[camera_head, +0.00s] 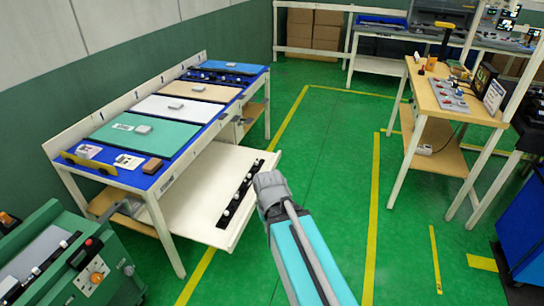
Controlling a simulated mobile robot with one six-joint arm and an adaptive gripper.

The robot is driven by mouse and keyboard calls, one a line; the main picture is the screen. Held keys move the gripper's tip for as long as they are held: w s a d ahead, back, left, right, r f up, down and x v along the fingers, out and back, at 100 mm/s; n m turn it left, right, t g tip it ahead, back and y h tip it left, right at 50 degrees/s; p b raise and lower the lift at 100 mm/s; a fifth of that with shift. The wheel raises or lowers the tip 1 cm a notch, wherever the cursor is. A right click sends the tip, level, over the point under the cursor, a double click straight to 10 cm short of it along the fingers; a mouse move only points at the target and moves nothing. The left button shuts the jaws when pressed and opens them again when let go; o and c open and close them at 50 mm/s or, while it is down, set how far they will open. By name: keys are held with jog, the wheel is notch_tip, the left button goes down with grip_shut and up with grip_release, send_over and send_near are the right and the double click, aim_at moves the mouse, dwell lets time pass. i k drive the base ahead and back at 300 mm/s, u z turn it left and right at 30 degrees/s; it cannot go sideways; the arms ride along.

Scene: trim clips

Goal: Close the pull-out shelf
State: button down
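The pull-out shelf (195,200) is a white flat tray under the left workbench (222,118). It stands pulled out to the right, well past the bench's front edge. A black strip with several pale round pieces (241,194) lies along its outer side. My arm, a cyan link with a grey joint at its far end, rises from the bottom middle. In the picture the grey joint appears just right of the shelf's outer edge; I cannot tell whether anything touches. My gripper's fingers do not show.
The bench top holds green, white, tan and blue panels. A green machine (75,262) stands at the lower left. A wooden-topped table (440,95) stands at the right, a blue cabinet (525,230) at the right edge. The green floor between is clear, with yellow lines.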

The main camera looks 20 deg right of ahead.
aim_at(192, 209)
jog(key=u, duration=0.25)
jog(key=i, duration=1.5)
jog(key=z, duration=0.8)
